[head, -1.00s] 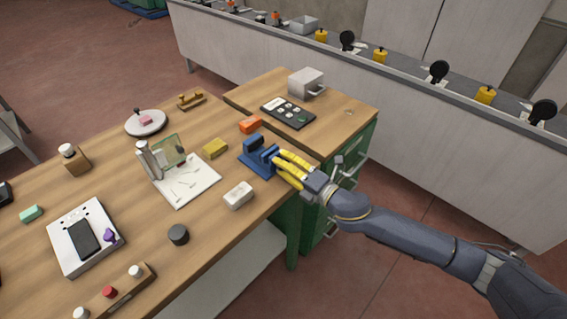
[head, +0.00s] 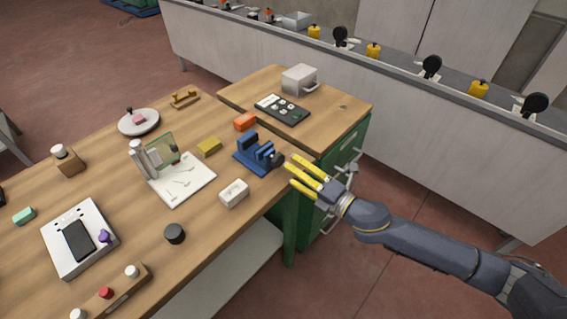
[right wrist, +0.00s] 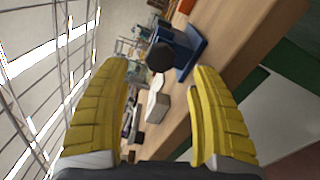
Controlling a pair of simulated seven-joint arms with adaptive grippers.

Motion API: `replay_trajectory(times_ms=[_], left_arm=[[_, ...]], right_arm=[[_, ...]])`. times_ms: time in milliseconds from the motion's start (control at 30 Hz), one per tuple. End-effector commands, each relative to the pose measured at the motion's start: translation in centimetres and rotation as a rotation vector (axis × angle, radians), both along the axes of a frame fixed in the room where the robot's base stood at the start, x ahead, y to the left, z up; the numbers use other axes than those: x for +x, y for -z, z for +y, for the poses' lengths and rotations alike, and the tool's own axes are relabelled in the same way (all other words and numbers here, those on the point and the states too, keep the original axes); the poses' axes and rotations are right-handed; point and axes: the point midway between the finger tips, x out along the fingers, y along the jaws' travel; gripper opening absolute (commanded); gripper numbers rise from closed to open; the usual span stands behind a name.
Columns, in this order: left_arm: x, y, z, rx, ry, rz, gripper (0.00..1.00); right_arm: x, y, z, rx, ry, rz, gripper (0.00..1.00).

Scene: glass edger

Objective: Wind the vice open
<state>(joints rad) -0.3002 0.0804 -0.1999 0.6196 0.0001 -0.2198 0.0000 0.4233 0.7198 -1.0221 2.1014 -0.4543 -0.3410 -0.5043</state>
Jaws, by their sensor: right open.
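The blue vice (head: 255,155) stands on the wooden bench near its right edge. Its dark round handle knob (head: 277,159) faces my right gripper. In the right wrist view the knob (right wrist: 160,57) shows as a dark disc in front of the blue vice (right wrist: 185,50), beyond and between the fingertips. My right gripper (head: 291,178) has yellow fingers. It is open and empty, a short way right of the knob and apart from it, out past the bench edge. How far the vice jaws are parted is hard to tell. My left gripper is out of view.
A white board (head: 185,190) with a glass piece is to the left. Open floor lies right of the bench.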

Motion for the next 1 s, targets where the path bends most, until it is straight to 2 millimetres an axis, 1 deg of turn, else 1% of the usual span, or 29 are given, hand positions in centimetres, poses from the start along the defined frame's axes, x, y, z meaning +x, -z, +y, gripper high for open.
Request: replay_trajectory(times_ms=[33,133,300,400,600,1000], left_arm=[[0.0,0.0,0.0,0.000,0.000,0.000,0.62],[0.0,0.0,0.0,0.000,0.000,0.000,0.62],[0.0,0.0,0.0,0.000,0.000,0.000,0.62],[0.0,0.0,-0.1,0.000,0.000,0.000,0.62],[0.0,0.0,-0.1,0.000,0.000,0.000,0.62],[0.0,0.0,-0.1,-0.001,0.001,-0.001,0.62]], right_arm=[[-0.6,0.1,-0.7,-0.001,0.002,0.002,0.62],[-1.7,0.1,-1.8,-0.001,0.002,0.001,0.62],[-2.9,0.1,-3.2,0.000,0.001,0.001,0.62],[-3.4,0.1,-3.6,0.000,0.001,0.001,0.62],[-3.9,0.0,-4.1,0.001,0.000,0.001,0.62],[-3.9,0.0,-4.2,0.001,0.000,-0.001,0.62]])
